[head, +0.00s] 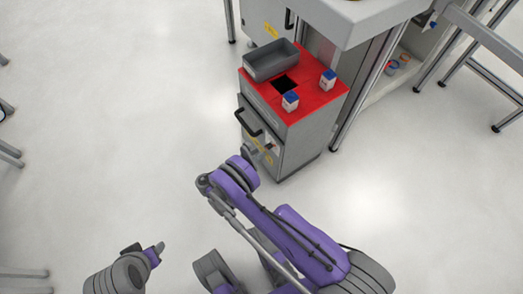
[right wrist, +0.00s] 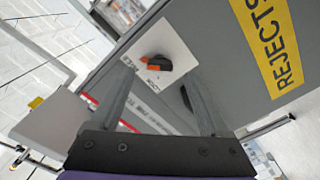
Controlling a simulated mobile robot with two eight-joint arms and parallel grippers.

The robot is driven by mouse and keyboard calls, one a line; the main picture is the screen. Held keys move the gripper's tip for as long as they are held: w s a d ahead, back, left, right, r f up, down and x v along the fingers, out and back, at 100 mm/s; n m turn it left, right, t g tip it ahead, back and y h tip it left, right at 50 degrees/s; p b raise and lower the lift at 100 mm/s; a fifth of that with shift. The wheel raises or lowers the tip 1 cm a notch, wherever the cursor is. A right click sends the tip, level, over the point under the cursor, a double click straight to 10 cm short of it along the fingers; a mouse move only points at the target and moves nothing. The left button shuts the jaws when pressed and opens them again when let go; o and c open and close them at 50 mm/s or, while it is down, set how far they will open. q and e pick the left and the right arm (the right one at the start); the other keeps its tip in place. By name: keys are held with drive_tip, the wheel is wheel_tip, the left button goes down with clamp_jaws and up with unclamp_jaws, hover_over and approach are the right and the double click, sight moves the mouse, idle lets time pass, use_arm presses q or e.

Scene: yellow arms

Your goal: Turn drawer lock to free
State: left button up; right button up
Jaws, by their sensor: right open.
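The drawer lock is a black rotary knob with orange marks (right wrist: 158,63) on a white plate (right wrist: 176,45), set in the grey cabinet front. In the right wrist view the knob lies just beyond and between my fingertips; its orange parts face left. My right gripper (right wrist: 160,82) is open and empty, pointing at the knob. In the head view my right gripper (head: 251,150) is close to the front of the cabinet (head: 302,146), below the drawer handle (head: 247,122). My left gripper (head: 152,251) is low at the left, away from the cabinet; its jaws are unclear.
The cabinet's red top (head: 312,103) bears a grey tray (head: 271,62), two small white-and-blue boxes (head: 290,101) (head: 328,79) and a dark square opening (head: 285,84). A yellow REJECTS label (right wrist: 268,40) is beside the lock. A bench (head: 345,22) stands behind. Floor at left is clear.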

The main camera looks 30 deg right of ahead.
use_arm(q)
drive_tip(key=shift+s+r+p, duration=0.1)
drive_tip(key=shift+r+p, duration=0.35)
drive_tip(key=shift+p, duration=0.05)
use_arm(e)
drive_tip(key=a, duration=0.7)
drive_tip(key=shift+s+a, duration=0.15)
drive_tip(key=shift+s, duration=0.15)
